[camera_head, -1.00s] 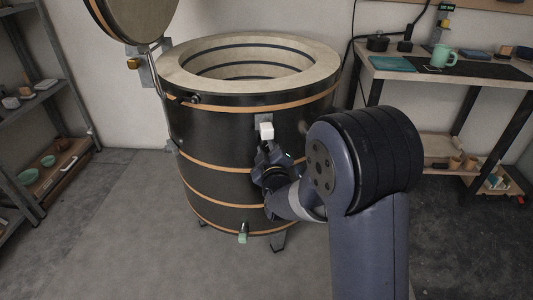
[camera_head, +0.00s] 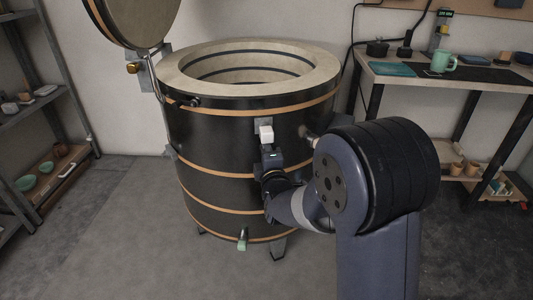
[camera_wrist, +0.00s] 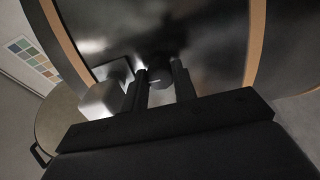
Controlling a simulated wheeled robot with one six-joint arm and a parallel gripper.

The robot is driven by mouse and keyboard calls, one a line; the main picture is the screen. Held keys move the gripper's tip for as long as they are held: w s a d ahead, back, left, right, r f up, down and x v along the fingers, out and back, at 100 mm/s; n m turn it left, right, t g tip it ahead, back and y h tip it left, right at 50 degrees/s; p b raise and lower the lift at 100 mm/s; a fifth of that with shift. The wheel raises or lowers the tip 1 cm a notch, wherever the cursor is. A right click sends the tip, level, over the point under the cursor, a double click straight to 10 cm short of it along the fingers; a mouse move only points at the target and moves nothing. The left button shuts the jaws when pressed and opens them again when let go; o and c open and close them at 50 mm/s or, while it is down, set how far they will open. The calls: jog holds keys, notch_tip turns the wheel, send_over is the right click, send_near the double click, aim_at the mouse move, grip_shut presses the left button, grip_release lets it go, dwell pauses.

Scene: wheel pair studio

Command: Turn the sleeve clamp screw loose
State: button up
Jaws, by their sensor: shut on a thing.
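A dark, round screw head or knob (camera_wrist: 160,78) sits between my two fingers in the wrist view, and my gripper (camera_wrist: 160,88) is shut on it. Its lower part blurs into the shadow, so its turn angle cannot be told. A white block (camera_wrist: 105,97) on a metal plate is just left of the fingers; in the head view the white block (camera_head: 266,134) is on the kiln's side. There my gripper (camera_head: 271,152) is just below the block, and the screw is hidden. Which part is the sleeve I cannot tell.
The black kiln (camera_head: 220,145) stands open, its round lid (camera_head: 135,22) raised at the left. A pale tube (camera_head: 309,135) sticks out right of my gripper. A workbench (camera_head: 455,78) is at the right, shelves (camera_head: 38,98) at the left. Floor is clear at the front left.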

dwell(0.3)
jog(key=o, duration=1)
jog(key=p+v, duration=0.1)
jog(key=v, duration=0.9)
jog(key=shift+s+p, duration=0.4)
